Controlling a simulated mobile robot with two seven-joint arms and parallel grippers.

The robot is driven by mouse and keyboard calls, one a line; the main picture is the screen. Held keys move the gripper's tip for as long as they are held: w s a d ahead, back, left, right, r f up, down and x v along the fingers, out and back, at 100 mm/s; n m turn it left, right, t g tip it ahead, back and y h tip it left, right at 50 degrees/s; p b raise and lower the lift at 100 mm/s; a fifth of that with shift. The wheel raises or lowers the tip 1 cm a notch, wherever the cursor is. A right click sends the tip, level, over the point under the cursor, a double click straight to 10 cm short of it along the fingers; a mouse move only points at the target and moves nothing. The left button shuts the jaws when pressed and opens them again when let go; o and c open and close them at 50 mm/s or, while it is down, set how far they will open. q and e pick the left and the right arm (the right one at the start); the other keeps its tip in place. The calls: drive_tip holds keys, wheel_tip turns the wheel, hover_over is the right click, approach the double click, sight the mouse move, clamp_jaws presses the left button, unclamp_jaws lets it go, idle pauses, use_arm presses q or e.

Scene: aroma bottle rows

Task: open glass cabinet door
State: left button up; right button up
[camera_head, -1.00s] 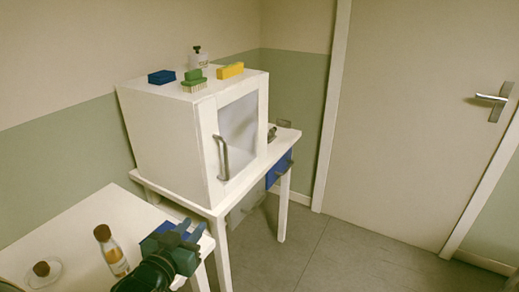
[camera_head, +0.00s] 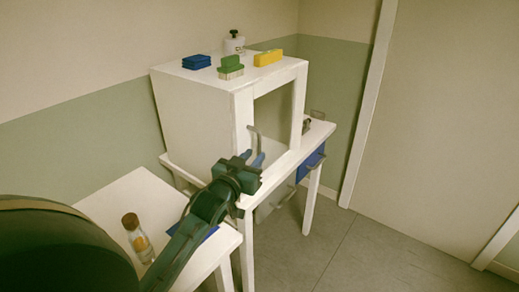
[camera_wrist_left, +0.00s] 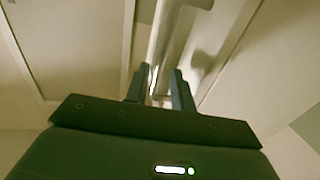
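The white cabinet (camera_head: 195,115) stands on a white table, its glass door (camera_head: 272,118) facing right and looking closed. The metal bar handle (camera_head: 254,138) is upright on the left side of the door. My left gripper (camera_head: 251,158) is at the lower part of the handle. In the left wrist view, the handle (camera_wrist_left: 163,40) runs between the two close-set fingers (camera_wrist_left: 161,88), which appear shut on it. The lower end of the handle is partly hidden by the gripper. My right gripper is not in view.
On the cabinet top are a blue block (camera_head: 196,62), a green brush (camera_head: 231,67), a yellow block (camera_head: 268,57) and a white bottle (camera_head: 234,43). Floor (camera_head: 350,250) to the right is clear.

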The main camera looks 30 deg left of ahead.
sight(258, 152)
use_arm(q)
drive_tip(key=shift+w+a, duration=0.15)
drive_tip(key=shift+w, duration=0.85)
drive_tip(key=shift+w+a, duration=0.1)
drive_tip(key=shift+w, duration=0.9)
drive_tip(key=shift+c, duration=0.4)
clamp_jaws()
